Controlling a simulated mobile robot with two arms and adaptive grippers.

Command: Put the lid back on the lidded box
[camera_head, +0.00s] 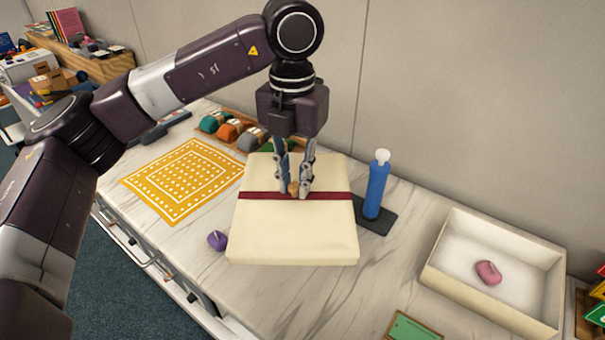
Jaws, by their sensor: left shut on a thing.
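The cream lid (294,236) with a dark red band shows at the middle of the counter. My left gripper (294,189) points down at the lid's middle and is shut on its small wooden knob (293,188). I cannot tell whether the lid touches the counter or hangs just above it. The open cream box (453,289) stands apart at the right of the counter. A pink lump (488,272) lies inside it. My right gripper is not in view.
A blue bottle (376,187) with a white top stands on a dark mat, close to the lid's right. A purple lump (217,240) sits left of the lid. A yellow patterned mat (183,180) lies farther left. A green card (413,329) lies near the front, left of the box.

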